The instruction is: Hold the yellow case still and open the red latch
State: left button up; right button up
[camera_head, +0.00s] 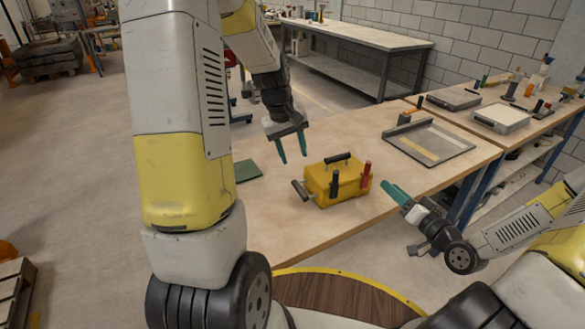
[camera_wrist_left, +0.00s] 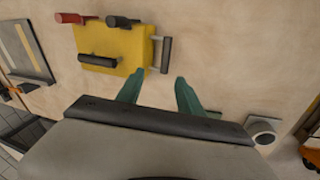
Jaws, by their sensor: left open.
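The yellow case (camera_head: 322,184) sits on the wooden table, with dark handles on its top and near side. It also shows in the left wrist view (camera_wrist_left: 120,45). The red latch (camera_head: 367,174) stands upright at its right end; in the left wrist view the red latch (camera_wrist_left: 68,18) is at the case's far corner. My left gripper (camera_head: 291,155) is open and empty, above and behind the case's left side.
A grey tray (camera_head: 450,143) lies to the right on the same table (camera_head: 290,232). A flat green piece (camera_head: 246,170) lies left of the case. Another bench (camera_head: 385,40) stands behind.

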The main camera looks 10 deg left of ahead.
pick_arm(q)
jog(key=n+g, duration=0.1)
send_over(295, 183)
notch_tip(295, 183, down, 8)
jog(key=f, duration=0.7)
jog(key=shift+w+d+f, duration=0.15)
jog(key=shift+d+f, duration=0.05)
jog(key=shift+f, duration=0.1)
grip_shut()
dwell(0.9)
